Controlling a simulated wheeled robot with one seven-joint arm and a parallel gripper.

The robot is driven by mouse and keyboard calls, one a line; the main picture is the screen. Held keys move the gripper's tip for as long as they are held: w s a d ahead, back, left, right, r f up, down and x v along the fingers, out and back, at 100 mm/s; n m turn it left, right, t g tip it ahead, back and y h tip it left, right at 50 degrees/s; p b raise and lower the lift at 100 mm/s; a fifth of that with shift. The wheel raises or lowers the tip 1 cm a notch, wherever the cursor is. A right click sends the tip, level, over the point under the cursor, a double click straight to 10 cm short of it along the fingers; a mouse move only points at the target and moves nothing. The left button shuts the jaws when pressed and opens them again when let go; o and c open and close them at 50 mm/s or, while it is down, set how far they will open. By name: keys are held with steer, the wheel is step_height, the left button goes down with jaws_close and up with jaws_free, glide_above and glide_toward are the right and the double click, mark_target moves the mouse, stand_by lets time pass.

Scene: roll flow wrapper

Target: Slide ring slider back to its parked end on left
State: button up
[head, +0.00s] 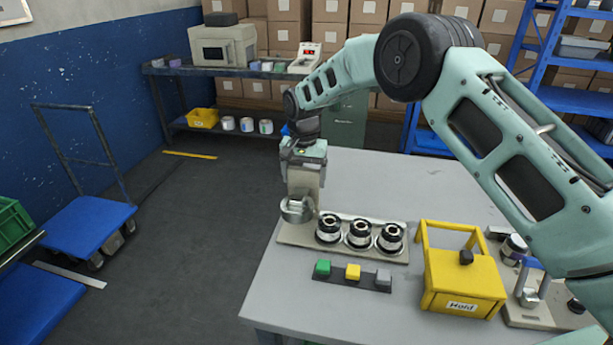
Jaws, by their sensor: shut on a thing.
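A beige base plate (285,238) lies on the grey table, with three round black-and-silver units (360,235) in a row on it. A silver ring-shaped piece, which looks like the ring slider (297,212), is at the left end of the plate, left of the three units. My gripper (298,201) points down from above and is shut on this silver ring. The fingertips partly hide the ring, and I cannot tell whether it touches the plate.
Green, yellow and grey blocks (353,272) sit on a dark strip in front of the plate. A yellow box marked "Hold" (460,285) stands to the right, with another fixture (530,300) beyond it. The table behind the plate (365,190) is clear.

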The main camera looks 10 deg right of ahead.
steer(key=shift+w+a+r, duration=0.1)
steer(key=shift+a+r, duration=0.05)
steer(key=shift+a, duration=0.1)
steer(key=o, duration=1.3)
steer(key=shift+a, duration=0.1)
step_height(320, 180, up, 17)
steer(key=b, duration=0.2)
steer(key=shift+r, duration=0.15)
